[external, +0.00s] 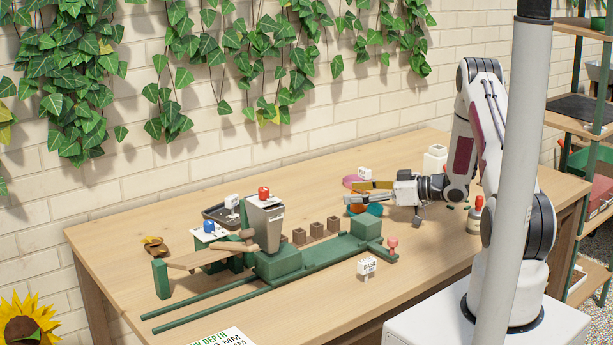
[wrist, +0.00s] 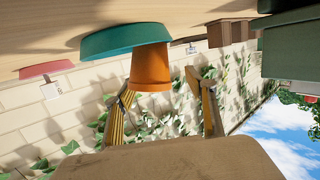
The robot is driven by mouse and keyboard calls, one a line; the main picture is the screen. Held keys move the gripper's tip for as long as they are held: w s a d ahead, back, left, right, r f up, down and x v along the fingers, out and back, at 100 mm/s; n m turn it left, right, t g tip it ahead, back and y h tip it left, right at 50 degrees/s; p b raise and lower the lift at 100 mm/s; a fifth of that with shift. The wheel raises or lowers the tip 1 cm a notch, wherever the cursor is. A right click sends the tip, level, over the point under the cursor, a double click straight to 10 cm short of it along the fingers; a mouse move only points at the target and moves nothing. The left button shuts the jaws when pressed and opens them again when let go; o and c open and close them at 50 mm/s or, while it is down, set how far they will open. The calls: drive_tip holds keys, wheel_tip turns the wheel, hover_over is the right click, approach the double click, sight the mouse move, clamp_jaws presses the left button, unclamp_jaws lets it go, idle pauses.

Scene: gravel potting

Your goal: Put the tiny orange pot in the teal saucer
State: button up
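The tiny orange pot (wrist: 150,70) rises from the teal saucer (wrist: 112,42) in the wrist view, where the table is at the top. Its base is hidden behind the saucer's rim, so it appears to stand inside. In the external view my gripper (external: 350,192) reaches left over the saucer (external: 375,209), with a bit of the pot (external: 355,208) showing below the fingers. In the wrist view my gripper's fingers (wrist: 160,90) are spread wide. The left finger is close to the pot's side; whether it touches is unclear. The right finger is clearly apart from the pot.
A pink saucer (wrist: 45,69) with a white label lies nearby. Brown pots (external: 316,229) stand beside a green rig (external: 280,262) carrying a grey hopper (external: 265,222). A red-topped jar (external: 475,218) stands near my base. The table's front right is mostly clear.

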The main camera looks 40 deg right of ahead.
drive_tip(key=shift+r, duration=0.4)
drive_tip(key=shift+s+d+r, duration=0.1)
drive_tip(key=shift+s+r, duration=0.05)
drive_tip(key=v, duration=1.1)
drive_tip(key=shift+s, duration=0.3)
drive_tip(key=shift+d, duration=0.15)
drive_tip(key=shift+r, duration=0.1)
